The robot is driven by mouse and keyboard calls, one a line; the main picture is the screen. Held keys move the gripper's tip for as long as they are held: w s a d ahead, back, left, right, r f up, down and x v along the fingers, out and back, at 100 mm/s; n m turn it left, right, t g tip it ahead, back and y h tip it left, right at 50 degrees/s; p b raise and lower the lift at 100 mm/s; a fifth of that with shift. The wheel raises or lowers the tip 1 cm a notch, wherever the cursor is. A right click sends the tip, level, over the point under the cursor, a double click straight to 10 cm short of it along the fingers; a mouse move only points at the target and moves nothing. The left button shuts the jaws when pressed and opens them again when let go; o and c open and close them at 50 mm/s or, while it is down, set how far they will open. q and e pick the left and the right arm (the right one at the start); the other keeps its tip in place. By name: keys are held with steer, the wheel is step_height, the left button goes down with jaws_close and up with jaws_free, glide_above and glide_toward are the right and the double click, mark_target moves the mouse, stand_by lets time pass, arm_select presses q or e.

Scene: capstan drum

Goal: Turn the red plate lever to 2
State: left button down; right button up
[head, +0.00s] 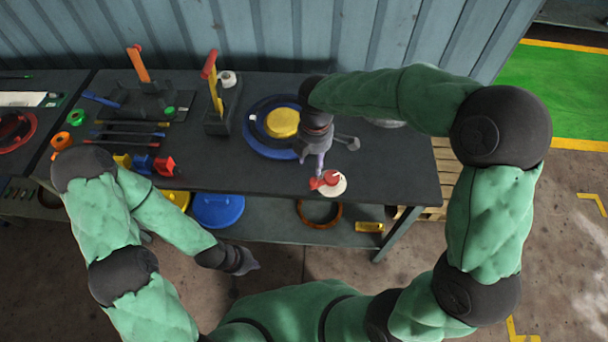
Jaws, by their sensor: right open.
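A small red lever (325,179) lies on a cream round plate (338,188) near the front edge of the dark bench. No number marks can be read at this size. My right gripper (319,170) reaches down from above and is open, with its fingertips right at the red lever. I cannot tell whether they touch it, and the gripper partly hides the lever's back side. My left gripper (246,262) hangs low in front of the bench, well away from the lever. Its fingers are too small to tell open from shut.
A yellow drum (283,122) on a blue round base (262,142) stands behind and left of the lever. A grey-knobbed handle (348,142) sticks out just behind it. A stand with red and yellow handles (213,85) is further left. The bench right of the plate (395,175) is clear.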

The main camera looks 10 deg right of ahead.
mark_target(313, 180)
step_height(313, 180, down, 10)
steer(key=shift+f+b, duration=0.2)
steer(key=shift+b, duration=0.95)
jaws_close()
